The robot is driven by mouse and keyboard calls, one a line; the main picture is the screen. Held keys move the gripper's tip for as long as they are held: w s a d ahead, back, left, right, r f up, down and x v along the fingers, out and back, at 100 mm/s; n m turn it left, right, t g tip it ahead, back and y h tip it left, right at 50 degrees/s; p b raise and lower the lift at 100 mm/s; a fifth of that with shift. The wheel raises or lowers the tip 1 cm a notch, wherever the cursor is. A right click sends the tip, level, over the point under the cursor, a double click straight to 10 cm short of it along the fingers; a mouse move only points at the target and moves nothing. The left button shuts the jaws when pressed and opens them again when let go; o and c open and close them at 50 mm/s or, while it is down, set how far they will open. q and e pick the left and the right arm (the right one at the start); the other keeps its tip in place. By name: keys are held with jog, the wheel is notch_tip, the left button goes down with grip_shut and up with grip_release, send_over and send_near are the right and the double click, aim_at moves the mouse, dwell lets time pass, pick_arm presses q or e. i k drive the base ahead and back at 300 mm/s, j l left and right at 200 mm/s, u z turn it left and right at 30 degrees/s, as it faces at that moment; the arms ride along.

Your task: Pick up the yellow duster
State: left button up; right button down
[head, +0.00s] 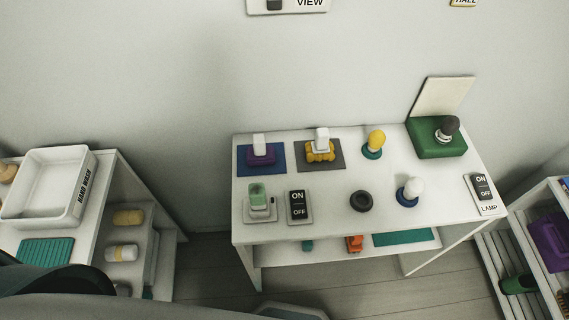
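A lumpy yellow piece with a white upright handle, which looks like the yellow duster (320,152), sits on a dark grey mat (335,167) at the back of the white table (330,200), left of the middle. It stands upright, and its handle is clear. To its right, a yellow rounded knob (376,138) stands on a teal round base. Neither of my grippers shows in the head view. A dark rounded part of my own body fills the lower left corner.
A purple piece with a white handle (260,152) sits on a blue mat just left. In front are a green-topped dispenser (258,201), an ON/OFF switch (299,206), a black ring (361,201) and a white knob (412,188). A green box (437,140) stands right.

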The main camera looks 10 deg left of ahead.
aim_at(318, 151)
jog(key=k+l+u, duration=0.1)
jog(key=l+u, duration=0.25)
jog(key=k+l+u, duration=0.2)
jog(key=l+u, duration=0.15)
jog(key=k+l+u, duration=0.15)
jog(key=l+u, duration=0.2)
